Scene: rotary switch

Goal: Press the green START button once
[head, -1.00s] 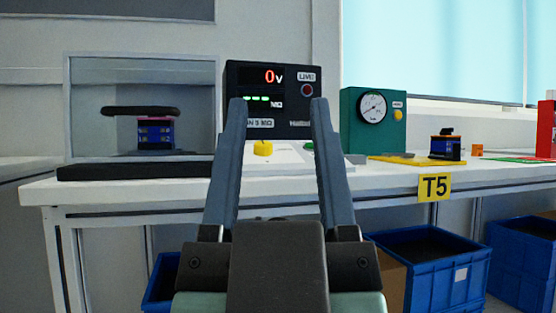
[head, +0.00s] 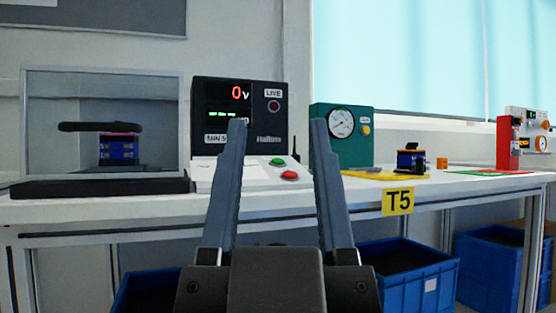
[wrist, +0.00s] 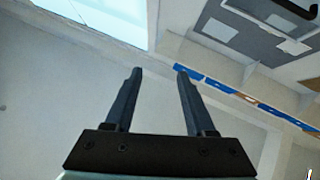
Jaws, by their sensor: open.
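The green button (head: 277,162) sits on the sloped white front panel (head: 255,180) of a black tester (head: 272,118) on the bench. A red button (head: 290,175) is just below and right of it. The tester's display reads 0 V in red. My gripper (head: 278,125) is open and empty in the head view. Its fingers stand in front of the tester, and the green button shows between them. The left finger hides part of the white panel. In the wrist view my gripper (wrist: 157,70) is open with nothing between the fingers, and no button shows.
A clear-fronted box (head: 103,125) with a blue part stands left of the tester. A green gauge box (head: 342,135) stands right of it. Blue crates (head: 405,280) are under the bench (head: 330,199). A T5 label (head: 398,201) hangs on the bench edge.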

